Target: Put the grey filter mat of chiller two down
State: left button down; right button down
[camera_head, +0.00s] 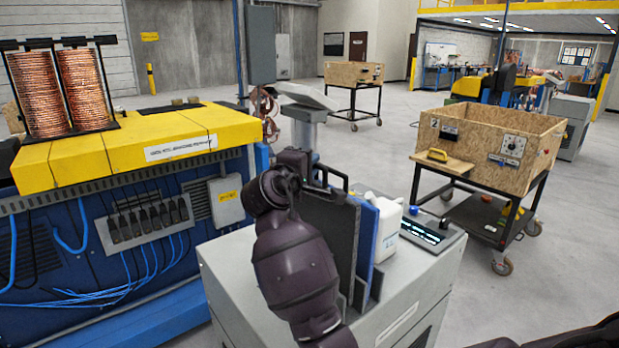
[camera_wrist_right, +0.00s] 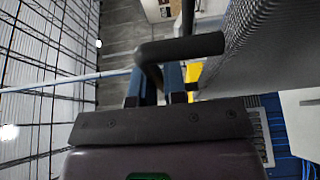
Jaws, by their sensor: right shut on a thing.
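The grey filter mat (camera_head: 328,238) is a dark, flat, upright panel with a black bar handle in the middle of the head view. My right gripper (camera_head: 312,172) is shut on its handle from the left. In the right wrist view the gripper (camera_wrist_right: 160,82) closes around the dark bar, and the mat's fine grey mesh (camera_wrist_right: 275,45) fills the upper right. The mat stands beside a blue panel (camera_head: 368,238) over the grey cabinet (camera_head: 418,282). My arm hides its lower left part; I cannot tell whether its bottom edge rests on anything. My left gripper is not in view.
Dark rack uprights (camera_head: 376,283), a white canister (camera_head: 388,234) and a lit display panel (camera_head: 425,234) crowd the cabinet top. A blue and yellow machine (camera_head: 130,150) stands at left. A wooden box marked 2 (camera_head: 480,150) stands on a wheeled cart at right; floor between is clear.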

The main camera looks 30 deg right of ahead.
notch_tip(320, 180, down, 3)
jog(key=shift+f, duration=0.2)
jog(key=c, duration=1.2)
grip_release()
jog(key=shift+o, duration=0.2)
jog(key=shift+a, duration=0.15)
jog(key=b+v, duration=0.1)
jog(key=v, duration=1)
jog(key=shift+s+a, duration=0.25)
jog(key=shift+a, duration=0.05)
